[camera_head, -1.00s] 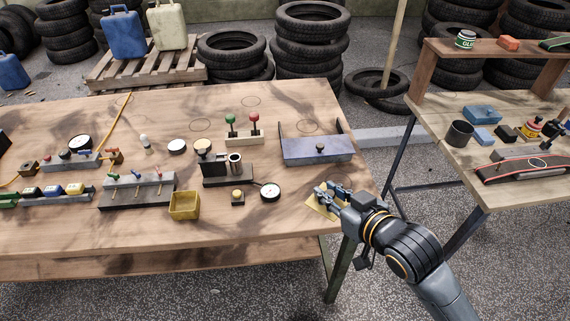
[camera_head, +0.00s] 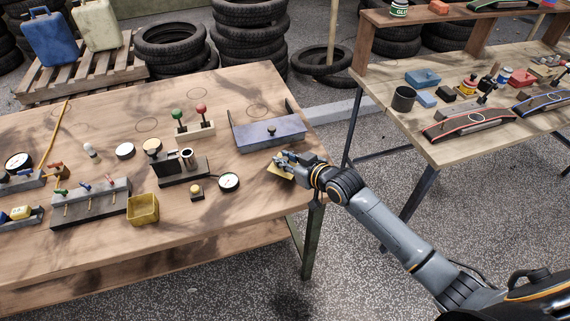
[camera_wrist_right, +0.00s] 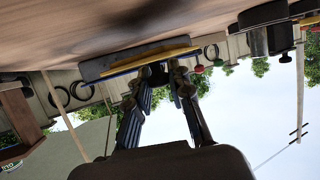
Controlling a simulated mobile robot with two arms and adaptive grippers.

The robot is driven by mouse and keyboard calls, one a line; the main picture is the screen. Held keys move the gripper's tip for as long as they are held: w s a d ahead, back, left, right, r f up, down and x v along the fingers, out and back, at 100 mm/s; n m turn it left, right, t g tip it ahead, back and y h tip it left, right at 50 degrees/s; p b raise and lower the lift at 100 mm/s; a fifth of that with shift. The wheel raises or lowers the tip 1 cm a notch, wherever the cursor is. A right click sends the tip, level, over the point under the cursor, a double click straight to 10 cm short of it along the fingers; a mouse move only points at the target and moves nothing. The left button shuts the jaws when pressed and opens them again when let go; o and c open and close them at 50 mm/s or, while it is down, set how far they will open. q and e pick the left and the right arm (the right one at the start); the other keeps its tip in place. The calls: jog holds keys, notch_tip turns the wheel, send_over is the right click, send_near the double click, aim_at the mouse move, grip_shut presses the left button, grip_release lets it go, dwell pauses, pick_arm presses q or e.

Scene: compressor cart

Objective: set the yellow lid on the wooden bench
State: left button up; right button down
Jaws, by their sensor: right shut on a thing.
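The yellow lid (camera_head: 279,173) is a thin flat plate near the right edge of the large wooden bench (camera_head: 235,215). My right gripper (camera_head: 285,160) is shut on it from above and partly hides it. In the right wrist view, which is upside down, the yellow lid (camera_wrist_right: 150,62) shows edge-on at the fingertips (camera_wrist_right: 160,82), close to the bench surface. Whether it touches the wood, I cannot tell. The lid is just in front of a blue-grey tray-like part (camera_head: 268,134) with a dark knob. My left gripper is not in view.
A pressure gauge (camera_head: 229,182), a small yellow-topped button block (camera_head: 196,191) and a yellow open box (camera_head: 143,209) stand left of the lid. A second wooden bench (camera_head: 455,150) with a shelf stands right, across a gap.

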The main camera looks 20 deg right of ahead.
jog(key=shift+f, duration=1)
jog(key=shift+f, duration=0.15)
jog(key=c, duration=1.2)
grip_release()
jog(key=shift+r, duration=0.3)
jog(key=v, duration=1.2)
